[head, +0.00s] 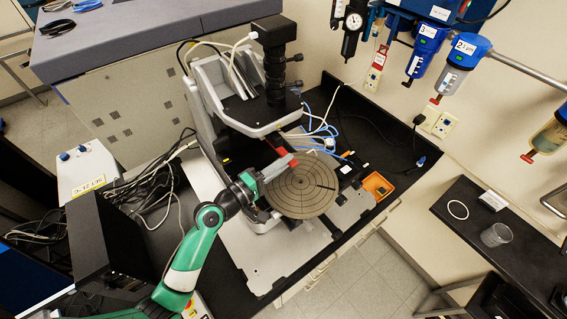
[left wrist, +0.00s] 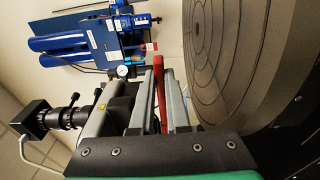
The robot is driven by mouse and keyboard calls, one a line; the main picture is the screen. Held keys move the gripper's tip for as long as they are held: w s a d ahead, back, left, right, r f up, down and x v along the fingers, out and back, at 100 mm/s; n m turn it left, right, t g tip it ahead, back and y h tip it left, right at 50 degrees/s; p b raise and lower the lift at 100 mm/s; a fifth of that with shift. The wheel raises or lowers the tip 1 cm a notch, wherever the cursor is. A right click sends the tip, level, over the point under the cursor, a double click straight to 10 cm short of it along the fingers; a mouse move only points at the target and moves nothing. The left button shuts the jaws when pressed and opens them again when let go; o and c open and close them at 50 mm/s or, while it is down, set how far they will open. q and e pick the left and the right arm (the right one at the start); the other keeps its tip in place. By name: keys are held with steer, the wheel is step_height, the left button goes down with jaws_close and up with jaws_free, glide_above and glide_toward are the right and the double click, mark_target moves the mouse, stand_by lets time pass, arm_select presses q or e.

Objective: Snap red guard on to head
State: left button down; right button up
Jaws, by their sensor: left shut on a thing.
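My left gripper (head: 280,167) reaches in from the lower left on a green and white arm. It is just above the left part of the round grooved stage (head: 305,200). Its two long grey fingers are shut on the red guard (left wrist: 161,88), a narrow red strip between them in the left wrist view. The profiler (head: 240,108) stands behind the gripper, with a black camera tube (head: 275,70) on top. Its head is hard to make out under the upper housing, and I cannot tell whether the guard touches it. My right gripper is not in view.
An orange tray (head: 378,186) sits right of the stage. Blue and white cables (head: 318,135) run behind it. A black box (head: 105,240) and loose cables lie on the left. A side shelf (head: 520,240) holds a clear cup (head: 496,235) and a white ring (head: 458,209).

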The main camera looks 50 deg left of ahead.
arm_select(q)
steer(key=shift+r+p, duration=0.5)
stand_by(0.3)
steer(key=c, duration=0.8)
jaws_free()
steer(key=shift+c, duration=0.2)
steer(key=shift+c, duration=0.4)
steer(key=shift+d, duration=0.1)
